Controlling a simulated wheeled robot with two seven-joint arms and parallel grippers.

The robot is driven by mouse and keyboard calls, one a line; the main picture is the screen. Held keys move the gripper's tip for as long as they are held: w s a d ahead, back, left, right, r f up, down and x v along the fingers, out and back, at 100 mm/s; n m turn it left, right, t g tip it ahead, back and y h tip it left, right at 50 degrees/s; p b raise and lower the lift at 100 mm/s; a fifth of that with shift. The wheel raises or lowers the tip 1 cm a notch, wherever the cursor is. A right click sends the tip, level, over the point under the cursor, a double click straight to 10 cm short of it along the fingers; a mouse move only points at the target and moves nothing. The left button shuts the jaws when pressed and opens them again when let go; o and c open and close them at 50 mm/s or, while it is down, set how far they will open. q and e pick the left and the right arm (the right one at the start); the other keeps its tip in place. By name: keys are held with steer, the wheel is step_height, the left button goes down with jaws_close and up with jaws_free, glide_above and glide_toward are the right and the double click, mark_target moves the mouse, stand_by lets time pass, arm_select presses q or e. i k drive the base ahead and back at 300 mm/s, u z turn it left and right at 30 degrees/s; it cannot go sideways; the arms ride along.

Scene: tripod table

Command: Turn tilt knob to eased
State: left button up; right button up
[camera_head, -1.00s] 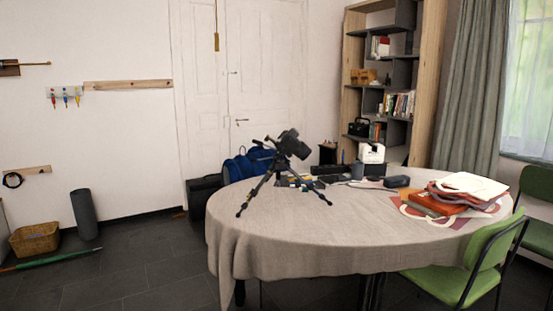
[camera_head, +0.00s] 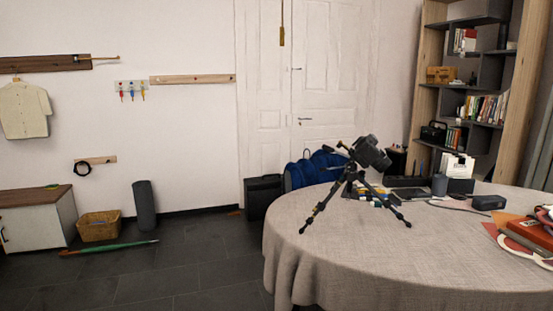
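A black tripod (camera_head: 350,190) stands with its legs spread on the left part of the round table (camera_head: 400,255), which has a pale cloth. A dark camera (camera_head: 370,154) sits tilted on its head. A handle (camera_head: 343,146) sticks out to the left of the head. The tilt knob is too small to make out for sure, and its setting cannot be read. Neither of my grippers is in view.
The floor at the left (camera_head: 200,265) is mostly clear.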

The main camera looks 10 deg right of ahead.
mark_target(351, 166)
steer(key=u, duration=0.4)
steer(key=i, duration=1.15)
steer(key=z, duration=0.1)
